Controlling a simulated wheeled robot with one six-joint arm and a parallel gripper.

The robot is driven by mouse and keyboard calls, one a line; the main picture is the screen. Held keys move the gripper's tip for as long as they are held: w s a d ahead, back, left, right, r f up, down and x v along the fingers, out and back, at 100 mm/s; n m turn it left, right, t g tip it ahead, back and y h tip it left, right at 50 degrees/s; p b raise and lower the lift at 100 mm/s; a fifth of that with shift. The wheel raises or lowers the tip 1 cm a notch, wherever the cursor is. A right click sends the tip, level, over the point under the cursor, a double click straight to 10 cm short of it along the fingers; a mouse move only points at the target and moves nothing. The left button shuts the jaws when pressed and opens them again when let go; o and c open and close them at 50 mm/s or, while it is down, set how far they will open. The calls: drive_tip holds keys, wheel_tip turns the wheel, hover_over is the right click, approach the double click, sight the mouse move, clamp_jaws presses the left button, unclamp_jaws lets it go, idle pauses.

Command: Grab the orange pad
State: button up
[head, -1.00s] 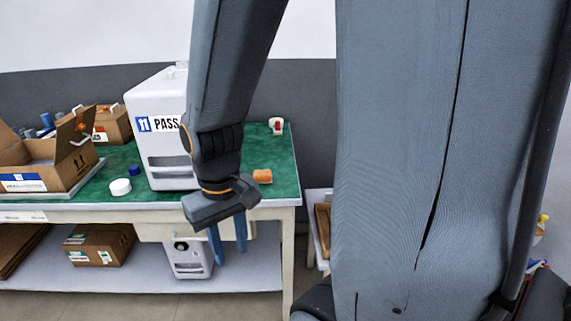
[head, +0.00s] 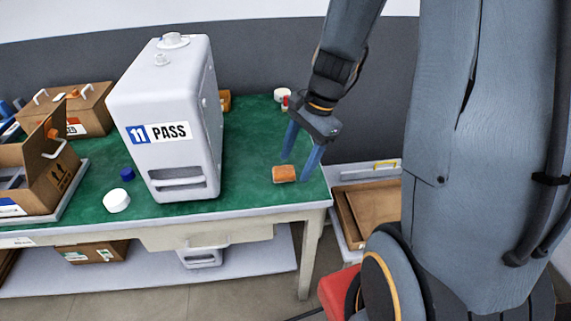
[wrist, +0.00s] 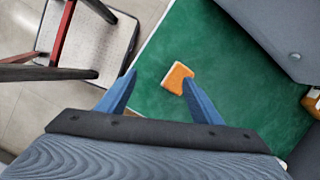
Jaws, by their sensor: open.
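The orange pad (head: 285,174) is a small block lying flat on the green table top, near its front right corner. It also shows in the wrist view (wrist: 177,78), ahead of the fingertips and closer to the right finger. My gripper (head: 301,167) hangs above the table by the pad with its two blue fingers apart. In the wrist view my gripper (wrist: 160,85) is open with nothing between the fingers. I cannot tell how high the fingertips are above the table.
A white round cap (head: 116,200) and a blue cap (head: 127,173) lie farther left. A red-and-white item (head: 284,98) sits at the back. A wooden tray (head: 368,210) is right of the table.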

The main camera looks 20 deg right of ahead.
sight(284, 170)
drive_tip(key=w+m, duration=0.1)
drive_tip(key=w+f+m+p, duration=0.1)
drive_tip(key=m, duration=0.1)
drive_tip(key=w+d+f+m+y, duration=0.1)
drive_tip(key=m, duration=0.1)
drive_tip(key=shift+w+t+p, duration=0.25)
drive_tip(key=shift+t+p, duration=0.05)
drive_tip(key=shift+w+a+p+x, duration=0.1)
drive_tip(key=shift+w+p+x, duration=0.15)
drive_tip(key=shift+x, duration=1.1)
drive_tip(key=shift+w+a+p+x, duration=0.1)
drive_tip(key=shift+a+p+x, duration=0.1)
drive_tip(key=shift+x, duration=1.15)
drive_tip(key=shift+r, duration=0.15)
drive_tip(key=c, duration=1.1)
drive_tip(key=shift+d+r, duration=0.1)
drive_tip(key=shift+r, duration=0.05)
drive_tip(key=shift+c, duration=0.2)
